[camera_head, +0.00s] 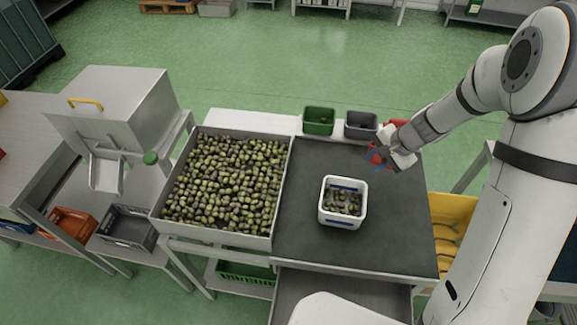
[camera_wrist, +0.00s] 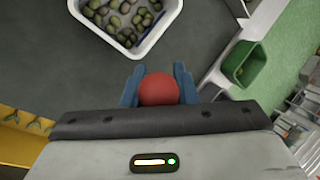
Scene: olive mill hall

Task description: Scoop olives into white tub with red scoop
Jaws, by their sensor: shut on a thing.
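The white tub (camera_head: 343,222) stands on the dark work surface with some olives in it. Part of it shows at the top of the wrist view (camera_wrist: 160,36), with olives on its floor. My gripper (camera_head: 380,158) is above the far right of the work surface, up and right of the tub. Its blue fingers (camera_wrist: 158,92) are shut on the red scoop (camera_wrist: 158,88), of which only a rounded red end shows. In the head view a little red of the scoop (camera_head: 375,156) shows by the fingers; its bowl is mostly hidden. Loose olives (camera_head: 228,180) fill a metal tray.
The metal tray (camera_head: 282,185) adjoins the work surface on the left. A green bin (camera_head: 319,121) and a grey bin (camera_head: 360,124) stand along the back edge, with a red bin (camera_head: 399,127) partly behind my arm. A metal hopper (camera_head: 120,110) stands farther left. The surface around the tub is clear.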

